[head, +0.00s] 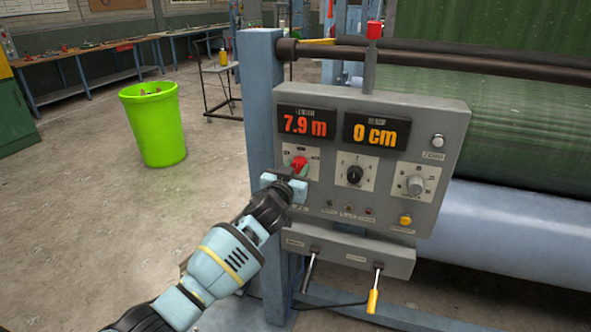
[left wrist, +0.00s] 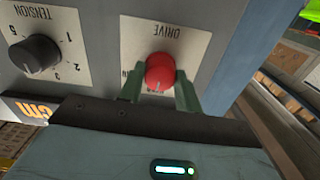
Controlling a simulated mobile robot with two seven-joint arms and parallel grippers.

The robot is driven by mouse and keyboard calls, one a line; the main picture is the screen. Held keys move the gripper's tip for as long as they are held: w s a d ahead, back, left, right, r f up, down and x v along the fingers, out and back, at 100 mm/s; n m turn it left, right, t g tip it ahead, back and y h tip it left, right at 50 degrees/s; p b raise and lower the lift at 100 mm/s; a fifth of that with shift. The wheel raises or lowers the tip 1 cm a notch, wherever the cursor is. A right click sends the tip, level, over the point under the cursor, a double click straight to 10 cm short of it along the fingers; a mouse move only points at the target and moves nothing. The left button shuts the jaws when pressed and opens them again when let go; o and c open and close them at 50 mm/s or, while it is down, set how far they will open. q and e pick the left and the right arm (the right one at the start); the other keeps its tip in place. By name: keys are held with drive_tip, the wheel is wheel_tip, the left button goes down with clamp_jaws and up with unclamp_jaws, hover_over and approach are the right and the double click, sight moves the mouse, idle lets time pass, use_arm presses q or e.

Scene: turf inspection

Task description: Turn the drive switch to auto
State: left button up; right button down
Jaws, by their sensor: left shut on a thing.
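In the left wrist view the red knob (left wrist: 160,72) sits on a pale plate marked DRIVE, seen upside down. My left gripper (head: 293,177) is at the knob, and its two green fingers (left wrist: 160,88) stand on either side of it, shut on it. The fingers and knob hide much of the plate's other lettering, so I cannot tell which setting the switch points to. My right gripper is not in view.
A black tension knob (head: 354,174) and a grey knob (head: 416,185) sit to the right. Two levers, one yellow-handled (head: 373,295), hang below the panel. A blue post (head: 260,100) stands at the panel's left. A green bin (head: 153,125) stands on open floor.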

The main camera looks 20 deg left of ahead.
use_arm(q)
drive_tip(key=m, duration=0.2)
drive_tip(key=shift+m, duration=0.4)
drive_tip(key=m+p, duration=0.1)
drive_tip(key=m, duration=0.5)
drive_tip(key=shift+m, duration=0.4)
drive_tip(key=shift+f+m+p, duration=0.1)
drive_tip(key=shift+m+p, duration=0.2)
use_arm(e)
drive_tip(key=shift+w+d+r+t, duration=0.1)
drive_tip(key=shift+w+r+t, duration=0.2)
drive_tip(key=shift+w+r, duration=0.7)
use_arm(q)
drive_tip(key=shift+m, duration=0.3)
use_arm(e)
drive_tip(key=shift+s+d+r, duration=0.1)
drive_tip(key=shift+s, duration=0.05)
use_arm(q)
drive_tip(key=o, duration=1)
drive_tip(key=shift+c, duration=0.2)
